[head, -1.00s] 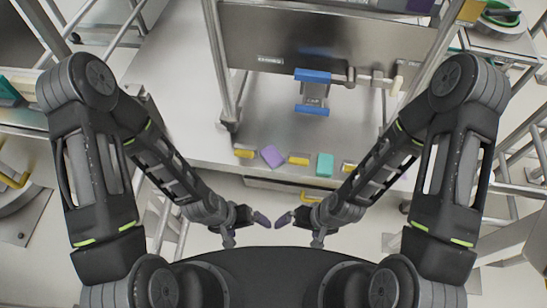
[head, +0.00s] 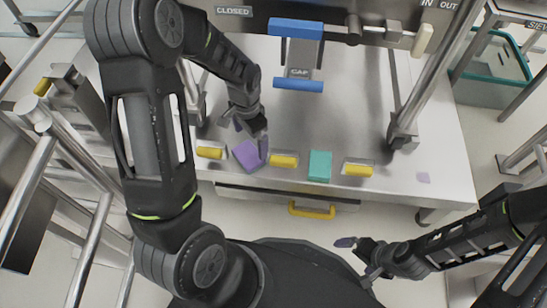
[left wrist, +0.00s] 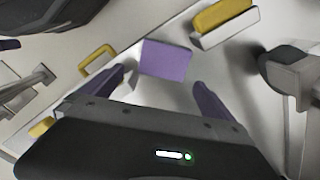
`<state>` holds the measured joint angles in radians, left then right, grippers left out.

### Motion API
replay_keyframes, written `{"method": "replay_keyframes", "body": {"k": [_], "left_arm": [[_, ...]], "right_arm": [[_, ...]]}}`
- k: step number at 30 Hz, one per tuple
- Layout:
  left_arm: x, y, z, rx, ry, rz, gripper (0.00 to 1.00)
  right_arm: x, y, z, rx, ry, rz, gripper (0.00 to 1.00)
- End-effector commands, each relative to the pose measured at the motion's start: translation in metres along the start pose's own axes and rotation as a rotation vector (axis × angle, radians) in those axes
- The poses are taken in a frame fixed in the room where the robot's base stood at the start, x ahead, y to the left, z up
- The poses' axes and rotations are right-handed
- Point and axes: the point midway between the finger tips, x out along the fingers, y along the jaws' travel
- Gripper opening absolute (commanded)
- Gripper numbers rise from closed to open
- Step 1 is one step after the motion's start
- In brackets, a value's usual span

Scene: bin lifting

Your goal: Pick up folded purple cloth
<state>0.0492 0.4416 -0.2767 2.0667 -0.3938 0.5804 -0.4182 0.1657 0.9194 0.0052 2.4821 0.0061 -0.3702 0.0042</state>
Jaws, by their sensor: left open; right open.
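The folded purple cloth (head: 246,157) lies on the metal table near its front edge, between two yellow blocks. My left gripper (head: 251,138) is open just above it, with one finger overlapping the cloth in the head view. In the left wrist view the cloth (left wrist: 167,60) lies flat and turned, ahead of and between the open fingers (left wrist: 160,78). Nothing is held, and I cannot tell whether a finger touches the cloth. My right gripper (head: 357,260) is open and empty in front of the table, low at the right.
Yellow blocks (head: 284,161) and a teal folded cloth (head: 320,165) stand in a row along the front edge. A yellow handle (head: 312,210) sticks out below. Upright metal posts (head: 408,110) and a blue-barred fixture (head: 298,84) stand behind. The table's right side is mostly clear.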

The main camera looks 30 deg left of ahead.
Motion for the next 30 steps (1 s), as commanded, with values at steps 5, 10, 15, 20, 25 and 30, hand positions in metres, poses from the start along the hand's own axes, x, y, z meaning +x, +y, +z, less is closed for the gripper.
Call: {"method": "replay_keyframes", "body": {"k": [5, 10, 15, 20, 25, 30], "left_arm": [[-0.002, -0.004, 0.001, 0.004, -0.004, -0.006, 1.00], [-0.001, -0.003, 0.001, 0.004, -0.004, -0.005, 1.00], [0.013, -0.003, 0.001, 0.003, -0.006, -0.003, 1.00], [0.026, -0.003, 0.001, 0.003, -0.004, -0.004, 1.00], [0.025, -0.004, 0.001, 0.002, -0.003, -0.004, 1.00], [0.030, -0.004, 0.001, 0.002, -0.004, -0.004, 1.00]], "right_arm": [[0.002, 0.001, -0.001, 0.000, 0.001, 0.000, 1.00], [0.001, 0.001, -0.001, 0.000, 0.001, 0.000, 1.00], [0.009, 0.003, -0.001, 0.000, 0.004, 0.000, 1.00], [0.013, 0.004, -0.002, 0.000, 0.007, 0.000, 1.00], [0.012, 0.004, -0.002, 0.000, 0.007, 0.000, 1.00], [0.015, 0.005, -0.002, 0.000, 0.008, 0.000, 1.00]]}}
